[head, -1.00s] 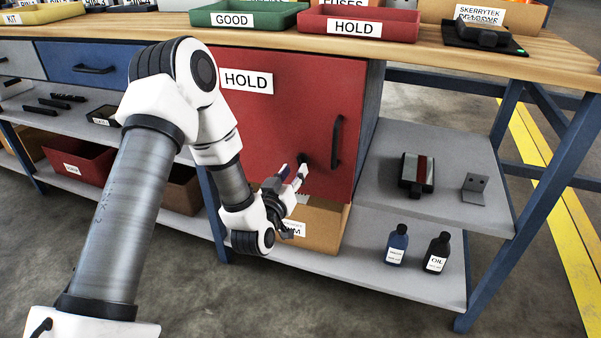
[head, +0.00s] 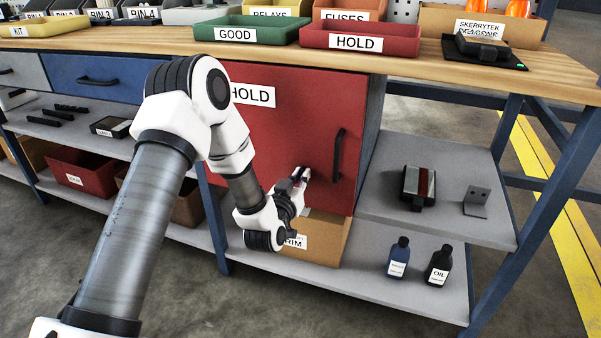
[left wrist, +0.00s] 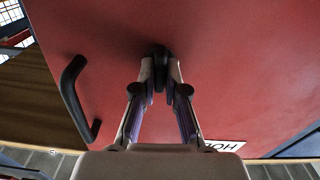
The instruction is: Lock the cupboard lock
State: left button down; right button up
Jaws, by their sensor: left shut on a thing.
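The cupboard is a red door (head: 275,125) under the bench top, marked HOLD, and it looks closed. A black bar handle (head: 338,155) is at its right side. The lock is a small dark knob (left wrist: 160,54) on the door face; in the head view it is mostly hidden by my fingers. My left gripper (head: 302,175) is at the lower right of the door, left of the handle. In the left wrist view its fingertips (left wrist: 160,72) are closed on the lock knob from both sides. The knob's exact turn angle is hard to tell. My right gripper is out of view.
A brown box (head: 325,240) stands below the door, close under my left gripper. Right of the cupboard, a shelf (head: 380,200) carries a dark device (head: 418,187) and a grey bracket (head: 476,202). Two bottles (head: 398,257) stand below. Trays (head: 360,40) line the bench top.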

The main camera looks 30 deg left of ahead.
pick_arm(q)
jog(key=shift+m, duration=0.7)
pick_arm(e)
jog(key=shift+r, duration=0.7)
pick_arm(q)
jog(key=c, duration=1.2)
grip_release()
jog(key=v, duration=1.2)
